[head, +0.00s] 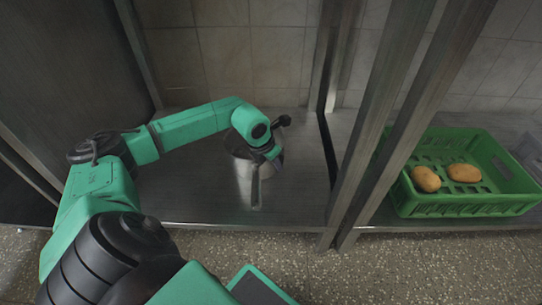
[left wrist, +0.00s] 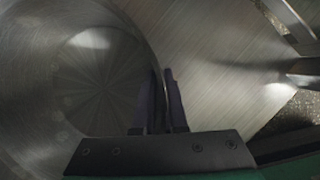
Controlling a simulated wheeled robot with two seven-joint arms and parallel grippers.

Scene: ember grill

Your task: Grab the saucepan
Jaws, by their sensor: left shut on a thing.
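The saucepan (head: 245,171) is a shiny metal pot standing on the metal shelf (head: 180,195), with its handle pointing toward the front. My left gripper (head: 272,152) reaches down at its right side, and the arm hides part of the pot. In the left wrist view the round interior of the saucepan (left wrist: 85,85) fills the left side. The two dark fingers of my left gripper (left wrist: 161,100) are shut on its rim, one on each side of the wall. My right gripper is not in view.
A green crate (head: 465,209) with two potatoes (head: 426,179) stands on the shelf to the right. Metal posts (head: 385,125) rise between the crate and the saucepan. A tiled wall (head: 255,60) closes the back. The shelf left of the pot is clear.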

